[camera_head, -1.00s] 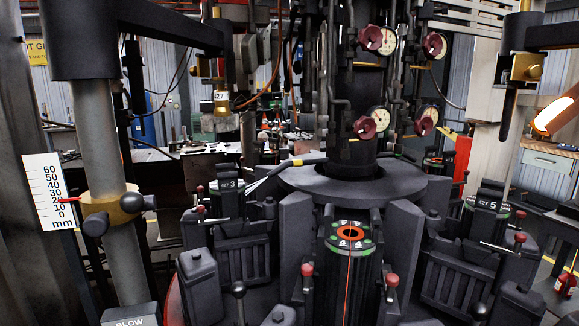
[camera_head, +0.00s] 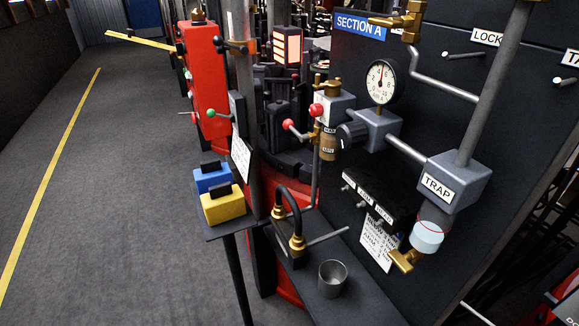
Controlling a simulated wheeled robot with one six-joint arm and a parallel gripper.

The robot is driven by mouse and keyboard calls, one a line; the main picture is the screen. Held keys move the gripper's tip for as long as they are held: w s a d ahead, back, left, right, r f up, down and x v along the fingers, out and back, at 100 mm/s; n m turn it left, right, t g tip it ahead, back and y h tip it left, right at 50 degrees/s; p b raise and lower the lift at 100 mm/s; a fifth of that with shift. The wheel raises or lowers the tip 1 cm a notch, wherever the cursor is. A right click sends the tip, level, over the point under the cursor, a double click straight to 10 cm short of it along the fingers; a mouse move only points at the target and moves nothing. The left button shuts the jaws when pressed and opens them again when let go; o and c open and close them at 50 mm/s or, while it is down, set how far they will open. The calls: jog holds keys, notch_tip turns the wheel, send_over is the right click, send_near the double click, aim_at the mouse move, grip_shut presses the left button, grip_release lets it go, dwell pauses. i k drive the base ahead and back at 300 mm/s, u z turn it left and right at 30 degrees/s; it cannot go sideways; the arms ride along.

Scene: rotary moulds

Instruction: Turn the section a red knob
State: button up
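A blue sign reading SECTION A (camera_head: 361,26) is on the dark panel at the upper right of the head view. Below and left of it, two small red ball knobs show: an upper red knob (camera_head: 317,110) by a grey valve block, and a lower red knob (camera_head: 288,124) on a lever to its left. Both are beside the brass and grey fittings near the pressure gauge (camera_head: 381,82). I cannot tell which of them is the section A knob. My gripper is not in view, and nothing touches either knob.
A grey TRAP block (camera_head: 452,180) with a clear bowl is at right. A shelf with a metal cup (camera_head: 332,278) stands in front. Blue and yellow boxes (camera_head: 222,203) sit on a stand at left. The red cabinet (camera_head: 203,70) is behind. Open floor lies left.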

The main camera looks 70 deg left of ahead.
aim_at(316, 110)
jog(key=u, duration=2.5)
jog(key=i, duration=0.25)
jog(key=z, duration=0.4)
